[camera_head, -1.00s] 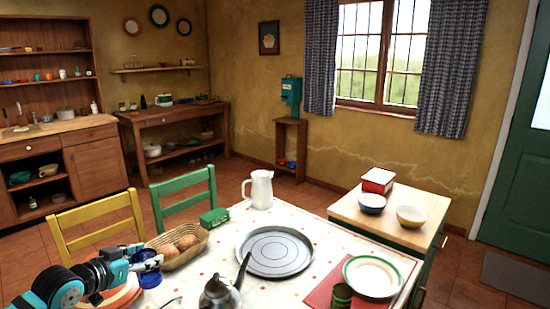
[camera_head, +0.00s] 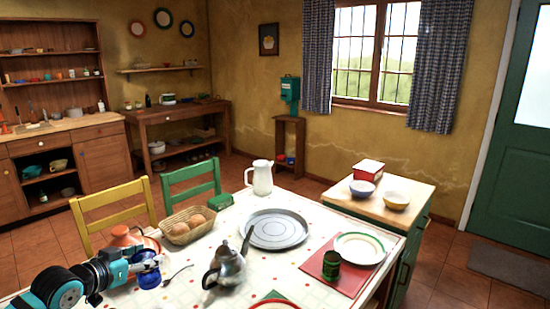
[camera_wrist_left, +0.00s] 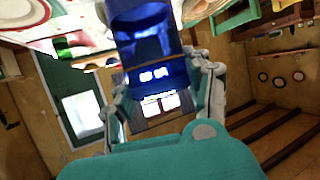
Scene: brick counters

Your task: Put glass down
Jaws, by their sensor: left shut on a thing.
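A blue glass (camera_head: 149,278) is in my left gripper (camera_head: 146,266), at the lower left of the head view. The glass also shows large at the top of the left wrist view (camera_wrist_left: 147,45), with the two fingers of my left gripper (camera_wrist_left: 163,95) shut on its sides. In the head view it is over the near left part of the table, in front of an orange plate or dish. I cannot tell whether its base touches the tablecloth (camera_head: 205,257). My right gripper is not in view.
A bread basket (camera_head: 178,238) and an orange lidded dish (camera_head: 127,236) stand close behind the glass. A metal kettle (camera_head: 227,268) is to its right, with a spoon between. A round tray (camera_head: 274,230), white pitcher (camera_head: 260,178) and green can (camera_head: 331,266) stand farther right.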

